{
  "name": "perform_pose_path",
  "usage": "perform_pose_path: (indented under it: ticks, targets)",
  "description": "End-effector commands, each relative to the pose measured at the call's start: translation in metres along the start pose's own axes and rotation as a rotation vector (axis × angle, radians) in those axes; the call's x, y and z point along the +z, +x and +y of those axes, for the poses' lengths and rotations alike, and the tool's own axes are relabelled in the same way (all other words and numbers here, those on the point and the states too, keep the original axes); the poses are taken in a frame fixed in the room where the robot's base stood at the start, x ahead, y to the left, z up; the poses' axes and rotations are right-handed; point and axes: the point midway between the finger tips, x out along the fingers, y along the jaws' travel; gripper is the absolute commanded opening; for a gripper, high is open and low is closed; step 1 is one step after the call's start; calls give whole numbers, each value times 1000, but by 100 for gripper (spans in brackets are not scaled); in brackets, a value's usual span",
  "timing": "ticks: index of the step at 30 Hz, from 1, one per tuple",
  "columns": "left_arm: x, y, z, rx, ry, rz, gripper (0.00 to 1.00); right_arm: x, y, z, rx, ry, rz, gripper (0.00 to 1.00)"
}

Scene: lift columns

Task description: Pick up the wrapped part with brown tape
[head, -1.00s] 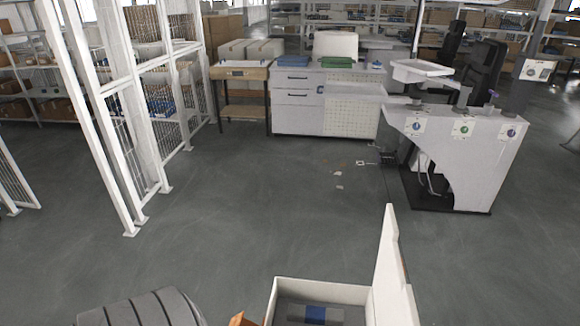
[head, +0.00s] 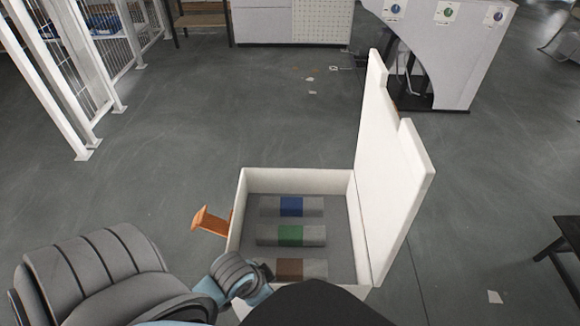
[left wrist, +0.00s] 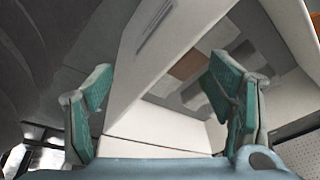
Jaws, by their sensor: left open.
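The wrapped part with brown tape (head: 289,269) lies in an open white box (head: 296,181), nearest to me. Grey wrapped parts with green tape (head: 290,235) and blue tape (head: 291,206) lie behind it in a row. In the left wrist view my left gripper (left wrist: 162,100) is open and empty, its teal-padded fingers spread apart over the box wall. A brown patch (left wrist: 189,64), probably the brown tape, shows beyond the wall there. In the head view my left arm reaches the box's near left corner; its fingertips cannot be made out. My right gripper is not in view.
The box's lid (head: 388,170) stands upright on the right side. An orange piece (head: 211,221) sticks out from the left wall. A dark stool or bench (head: 566,245) stands at far right.

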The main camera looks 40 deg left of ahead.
Motion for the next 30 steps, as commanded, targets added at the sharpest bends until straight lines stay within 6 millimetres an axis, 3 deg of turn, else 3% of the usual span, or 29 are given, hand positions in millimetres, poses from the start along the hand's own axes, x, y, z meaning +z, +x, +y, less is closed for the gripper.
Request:
perform_pose_path:
  ticks: [1, 4, 9, 14, 18, 22, 30]
  targets:
    - [-5, 23, -6, 41, 122, 5, 75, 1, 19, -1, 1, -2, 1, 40]
    - [-21, 42, -24, 147, 342, 13, 75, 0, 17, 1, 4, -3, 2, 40]
    - [-44, 57, -68, 243, 521, 68, 75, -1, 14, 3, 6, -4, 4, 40]
    - [-60, 63, -100, 268, 581, 124, 75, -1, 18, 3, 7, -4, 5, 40]
    - [-63, 95, -94, 275, 588, 138, 75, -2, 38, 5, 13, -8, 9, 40]
    - [-65, 130, -83, 275, 588, 137, 75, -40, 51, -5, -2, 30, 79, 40]
    - [-68, 165, -72, 273, 590, 135, 75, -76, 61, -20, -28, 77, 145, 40]
